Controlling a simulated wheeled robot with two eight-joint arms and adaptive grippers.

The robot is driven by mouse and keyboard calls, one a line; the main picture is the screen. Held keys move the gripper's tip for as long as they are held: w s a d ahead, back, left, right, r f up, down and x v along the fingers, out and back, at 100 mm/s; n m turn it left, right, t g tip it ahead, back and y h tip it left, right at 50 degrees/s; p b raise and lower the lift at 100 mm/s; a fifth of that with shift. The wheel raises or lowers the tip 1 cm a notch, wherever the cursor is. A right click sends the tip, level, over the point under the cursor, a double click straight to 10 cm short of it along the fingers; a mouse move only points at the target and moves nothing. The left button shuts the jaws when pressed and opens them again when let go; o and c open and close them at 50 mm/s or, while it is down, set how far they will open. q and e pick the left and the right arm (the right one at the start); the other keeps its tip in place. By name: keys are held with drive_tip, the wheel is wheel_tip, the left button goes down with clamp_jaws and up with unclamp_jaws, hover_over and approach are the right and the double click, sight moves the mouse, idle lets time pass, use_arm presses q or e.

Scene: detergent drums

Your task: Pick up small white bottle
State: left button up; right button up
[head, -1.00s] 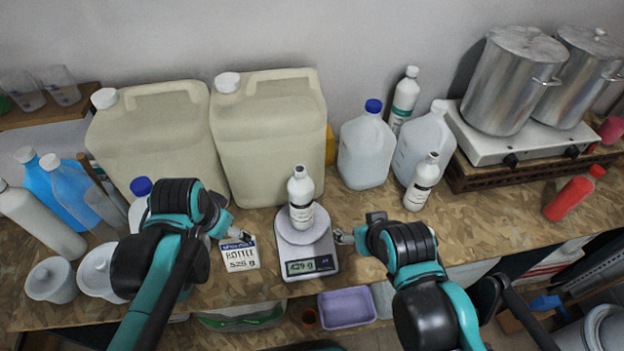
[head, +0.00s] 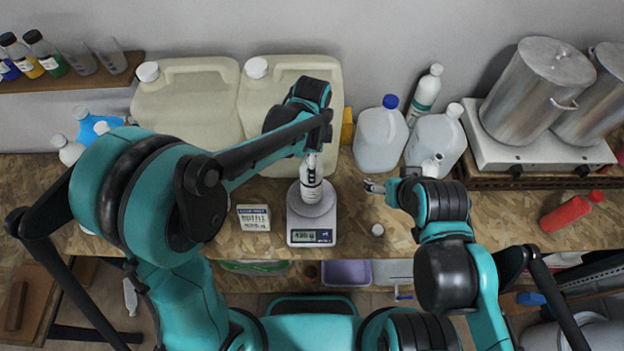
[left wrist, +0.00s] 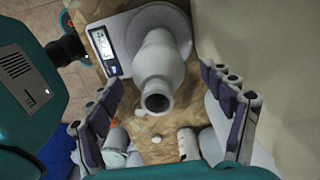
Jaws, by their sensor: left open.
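The small white bottle (head: 311,192) stands upright on the kitchen scale (head: 312,226); its top is partly hidden by my left gripper (head: 311,158) in the head view. In the left wrist view the bottle (left wrist: 158,70) shows its round, dark open mouth towards the camera. My left gripper (left wrist: 168,118) is open, with one finger on each side of the bottle and visible gaps between. My right gripper (head: 374,187) is to the right of the scale, apart from the bottle; its fingers are too small to read.
A small white round piece (head: 377,230) lies right of the scale. Large beige canisters (head: 188,100) stand behind.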

use_arm(q)
wheel_tip(320, 180, down, 3)
drive_tip(key=shift+s+a+f, duration=0.1)
clamp_jaws()
idle(0.3)
